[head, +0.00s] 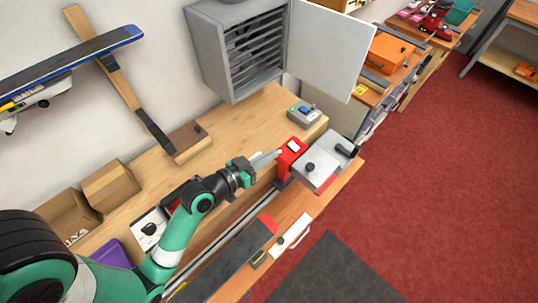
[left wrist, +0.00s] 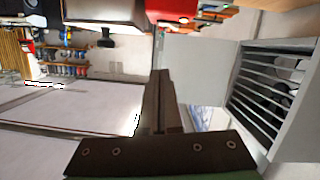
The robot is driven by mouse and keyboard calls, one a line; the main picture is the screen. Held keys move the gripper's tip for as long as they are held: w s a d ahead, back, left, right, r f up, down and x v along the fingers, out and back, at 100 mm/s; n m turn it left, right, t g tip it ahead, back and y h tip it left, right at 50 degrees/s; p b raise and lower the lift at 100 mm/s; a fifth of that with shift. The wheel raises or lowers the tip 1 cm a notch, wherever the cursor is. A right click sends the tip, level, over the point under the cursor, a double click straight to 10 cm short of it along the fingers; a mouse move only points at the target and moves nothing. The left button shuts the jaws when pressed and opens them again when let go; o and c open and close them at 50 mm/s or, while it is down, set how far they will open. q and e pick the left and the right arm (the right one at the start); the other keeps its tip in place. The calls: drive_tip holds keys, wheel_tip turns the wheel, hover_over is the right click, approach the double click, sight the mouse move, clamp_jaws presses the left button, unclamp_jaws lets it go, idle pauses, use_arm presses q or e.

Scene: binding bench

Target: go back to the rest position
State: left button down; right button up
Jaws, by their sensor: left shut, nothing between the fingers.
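My left gripper (head: 266,158) is shut and empty. It is above the wooden bench (head: 250,115), with its fingertips close to a red block (head: 289,160) at the bench's right end. I cannot tell whether the tips touch the block. In the left wrist view the two dark fingers (left wrist: 161,102) lie together with nothing between them. My right gripper does not show in either view.
A grey cabinet (head: 207,45) with slats stands open at the back, its white door (head: 325,48) swung right. A grey machine (head: 318,175) sits beside the red block. Cardboard boxes (head: 112,184) are at left. Red floor (head: 450,200) is clear at right.

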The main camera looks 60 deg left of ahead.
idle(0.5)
use_arm(q)
drive_tip(key=w+d+r+m+t+h+p, duration=0.1)
drive_tip(key=w+d+r+m+t+p, duration=0.15)
drive_tip(key=r, duration=0.65)
drive_tip(key=w+d+r+m+t+h+p, duration=0.15)
drive_tip(key=w+d+r, duration=0.25)
drive_tip(key=r, duration=0.6)
drive_tip(key=w+d+r+m+t+h+p, duration=0.1)
drive_tip(key=w+d+r+t+h, duration=0.15)
drive_tip(key=r, duration=0.65)
drive_tip(key=s+d+r+t+p, duration=0.1)
drive_tip(key=s+d+r+t, duration=0.1)
drive_tip(key=r, duration=0.8)
drive_tip(key=s+d+r+t, duration=0.2)
drive_tip(key=s+r, duration=0.1)
drive_tip(key=r, duration=0.7)
drive_tip(key=s+d+r+t+p, duration=0.1)
drive_tip(key=s+d+r+t, duration=0.1)
drive_tip(key=r, duration=0.8)
drive_tip(key=shift+s+d+r+p, duration=0.35)
drive_tip(key=shift+s+d, duration=0.1)
drive_tip(key=shift+s, duration=0.3)
